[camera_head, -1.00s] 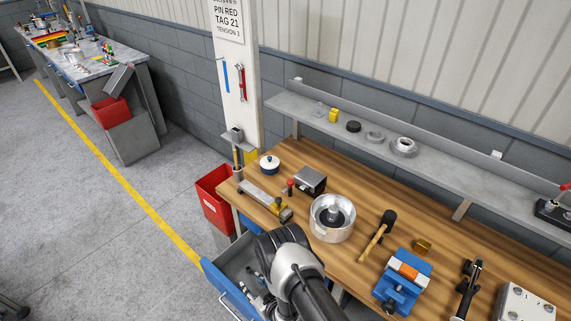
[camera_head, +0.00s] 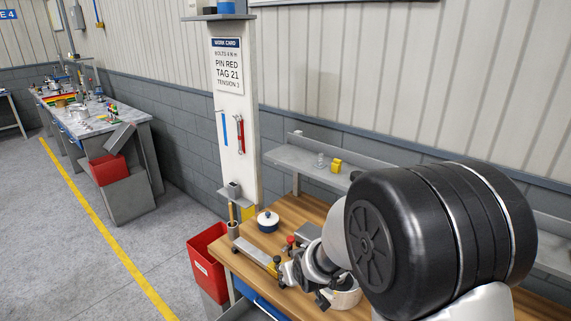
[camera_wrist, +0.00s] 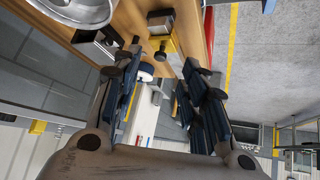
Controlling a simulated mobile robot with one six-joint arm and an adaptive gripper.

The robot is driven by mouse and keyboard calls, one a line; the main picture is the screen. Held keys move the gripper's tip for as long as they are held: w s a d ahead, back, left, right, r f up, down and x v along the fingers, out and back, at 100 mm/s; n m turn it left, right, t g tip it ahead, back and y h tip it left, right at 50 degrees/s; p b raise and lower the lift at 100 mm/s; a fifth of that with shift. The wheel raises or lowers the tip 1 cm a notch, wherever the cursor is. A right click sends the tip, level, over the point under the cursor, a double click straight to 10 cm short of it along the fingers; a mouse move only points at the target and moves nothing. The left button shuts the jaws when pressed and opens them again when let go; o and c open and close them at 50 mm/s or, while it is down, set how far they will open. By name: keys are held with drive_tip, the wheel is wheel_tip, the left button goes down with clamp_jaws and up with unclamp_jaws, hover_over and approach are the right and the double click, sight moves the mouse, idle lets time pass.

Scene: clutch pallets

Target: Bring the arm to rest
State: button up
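My arm is folded up, and its large black joint fills the right of the head view. My gripper (camera_head: 303,288) hangs beyond it over the left end of the wooden bench (camera_head: 312,210). In the wrist view my gripper (camera_wrist: 163,62) has its two dark fingers well apart. Nothing is held between them; the bench end and floor show through the gap. The round metal housing (camera_head: 346,298) is mostly hidden behind my arm in the head view; part of its rim shows in the wrist view (camera_wrist: 85,8).
A white-and-blue pot (camera_head: 267,221) and a metal block (camera_head: 307,233) stand near my gripper. A red bin (camera_head: 208,262) is beside the bench. A grey shelf (camera_head: 290,158) runs behind. Open floor (camera_head: 60,240) lies left. My arm hides most of the bench.

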drive_tip(key=s+d+r+m+h+b, duration=0.1)
drive_tip(key=s+d+r+b, duration=0.2)
drive_tip(key=s+d+r, duration=0.45)
drive_tip(key=s+d+m+g+b, duration=0.1)
drive_tip(key=s+d+b, duration=0.1)
drive_tip(key=s, duration=1)
drive_tip(key=s+d+f+m+g+b, duration=0.1)
drive_tip(key=s+b, duration=0.3)
drive_tip(key=s, duration=0.9)
drive_tip(key=shift+s+d+f+m+g+h, duration=0.3)
drive_tip(key=shift+d+m+g+h, duration=0.1)
drive_tip(key=shift+d+g, duration=0.35)
drive_tip(key=shift+r, duration=0.1)
